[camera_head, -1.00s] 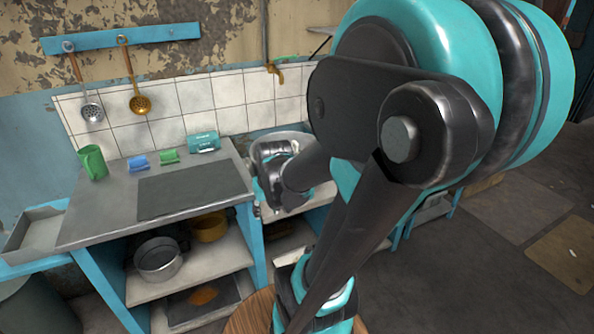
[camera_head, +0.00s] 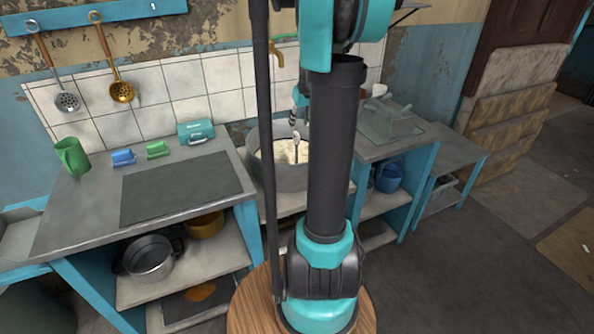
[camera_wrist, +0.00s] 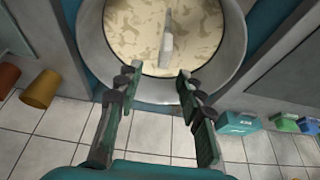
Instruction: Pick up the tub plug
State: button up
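A round grey metal tub (camera_head: 285,178) with pale, blotchy liquid stands between the counters; it also fills the top of the wrist view (camera_wrist: 92,35). A narrow pale piece, which seems to be the tub plug (camera_wrist: 166,42), stands up from the liquid in the wrist view. It shows in the head view (camera_head: 296,148) as a thin stem, partly hidden by my arm. My gripper (camera_wrist: 157,78) is open, its two fingers apart with nothing between them. Its fingertips overlap the tub's wall-side rim in the wrist view, with the plug beyond them. The gap to it cannot be judged.
The left counter (camera_head: 95,205) holds a green mug (camera_head: 72,156), a teal box (camera_head: 196,132) and small blue and green items. A tiled wall (camera_head: 215,85) with a brass tap (camera_head: 276,57) stands behind the tub.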

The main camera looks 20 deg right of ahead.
aim_at(295, 140)
jog(key=x, duration=0.5)
jog(key=shift+s+a+x, duration=0.1)
jog(key=shift+s+x, duration=0.05)
jog(key=shift+x, duration=0.8)
jog(key=shift+s+a+x, duration=0.1)
jog(key=shift+x, duration=0.85)
jog(key=shift+s+a+x, duration=0.1)
jog(key=shift+s+x, duration=0.05)
jog(key=shift+x, duration=0.75)
jog(key=shift+f, duration=0.15)
grip_shut()
